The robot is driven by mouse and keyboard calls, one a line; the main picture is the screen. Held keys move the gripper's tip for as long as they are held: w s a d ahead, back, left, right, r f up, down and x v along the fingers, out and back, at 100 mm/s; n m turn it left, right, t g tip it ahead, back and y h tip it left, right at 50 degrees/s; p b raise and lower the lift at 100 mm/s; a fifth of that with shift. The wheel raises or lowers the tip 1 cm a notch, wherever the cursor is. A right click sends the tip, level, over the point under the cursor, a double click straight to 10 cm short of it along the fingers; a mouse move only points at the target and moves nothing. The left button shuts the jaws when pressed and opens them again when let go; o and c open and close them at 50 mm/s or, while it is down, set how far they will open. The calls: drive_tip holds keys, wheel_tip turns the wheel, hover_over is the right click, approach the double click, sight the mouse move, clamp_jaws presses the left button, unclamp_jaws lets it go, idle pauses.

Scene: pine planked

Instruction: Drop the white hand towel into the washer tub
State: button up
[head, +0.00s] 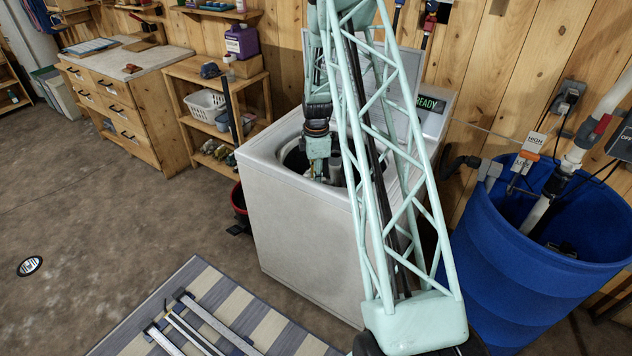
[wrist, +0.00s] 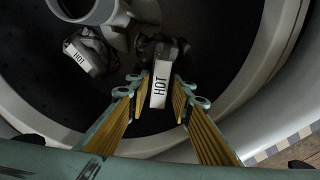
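No white hand towel can be made out in either view. The washer (head: 290,215) is a white top-loader with its lid up. Its dark tub (wrist: 40,90) fills much of the wrist view, with the agitator (wrist: 95,12) at the upper left. My gripper (wrist: 162,88) reaches down into the tub opening, its yellow-lined fingers apart. A white HOT tag (wrist: 160,84) on a dark item (wrist: 172,46) shows between the fingertips; no clear grip on it shows. A second, grey item (wrist: 92,45) with a HOT tag lies to the left. In the head view my fingertips are mostly hidden.
A blue barrel (head: 535,270) with pipes stands right of the washer. A wooden shelf (head: 190,115) with a white basket and a drawer cabinet (head: 130,120) stand at left. A striped mat (head: 225,290) with metal bars lies in front.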

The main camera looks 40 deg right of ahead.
drive_tip(key=o, duration=0.4)
drive_tip(key=shift+o, duration=0.2)
drive_tip(key=shift+r, duration=0.1)
wheel_tip(320, 180, up, 12)
idle(0.8)
drive_tip(key=shift+s, duration=0.1)
idle(0.7)
